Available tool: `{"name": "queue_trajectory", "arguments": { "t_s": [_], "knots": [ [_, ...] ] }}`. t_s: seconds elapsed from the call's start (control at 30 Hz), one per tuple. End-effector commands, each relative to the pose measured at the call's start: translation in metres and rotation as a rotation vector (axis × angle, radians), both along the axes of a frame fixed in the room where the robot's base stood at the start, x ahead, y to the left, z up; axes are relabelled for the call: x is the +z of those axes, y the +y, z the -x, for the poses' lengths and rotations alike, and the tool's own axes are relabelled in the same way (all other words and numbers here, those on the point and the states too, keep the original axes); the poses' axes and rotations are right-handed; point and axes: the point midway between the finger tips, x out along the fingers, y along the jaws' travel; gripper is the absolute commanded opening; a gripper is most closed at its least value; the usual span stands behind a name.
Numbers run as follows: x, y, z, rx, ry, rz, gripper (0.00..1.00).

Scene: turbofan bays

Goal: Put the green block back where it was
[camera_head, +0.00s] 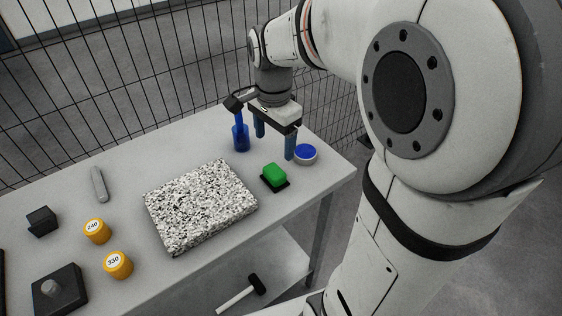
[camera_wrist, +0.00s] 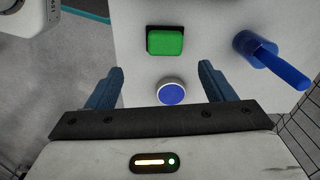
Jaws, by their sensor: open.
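The green block (camera_head: 274,172) sits on a small black base on the table, right of the speckled slab; it also shows in the wrist view (camera_wrist: 165,41), ahead of the fingers and apart from them. My gripper (camera_head: 275,145) is above the right part of the table, open and empty. In the wrist view my gripper (camera_wrist: 161,80) has its two blue fingers spread wide. A round blue-topped, white-rimmed disc (camera_wrist: 172,91) appears between the fingers in that view; it lies right of the green block in the head view (camera_head: 305,154).
A blue cup-like piece with an upright handle (camera_head: 240,138) stands close to my gripper. A speckled slab (camera_head: 200,206) fills the table's middle. Yellow weights (camera_head: 118,265) and dark blocks are at left. A hammer (camera_head: 242,293) lies below the table. A wire fence runs behind.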

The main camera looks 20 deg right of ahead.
Motion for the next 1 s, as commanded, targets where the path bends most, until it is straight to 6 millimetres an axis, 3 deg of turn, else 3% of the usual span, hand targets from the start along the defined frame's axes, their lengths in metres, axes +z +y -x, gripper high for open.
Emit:
{"name": "queue_trajectory", "arguments": {
  "t_s": [0.3, 0.5, 0.67, 1.0],
  "knots": [
    [-0.004, -0.001, 0.086, 0.721, -0.133, 0.066, 0.76],
    [-0.015, -0.002, 0.119, 1.049, -0.177, 0.126, 0.76],
    [-0.018, 0.002, 0.127, 1.135, -0.186, 0.144, 0.76],
    [-0.018, 0.002, 0.127, 1.138, -0.185, 0.145, 0.76]
  ]
}}
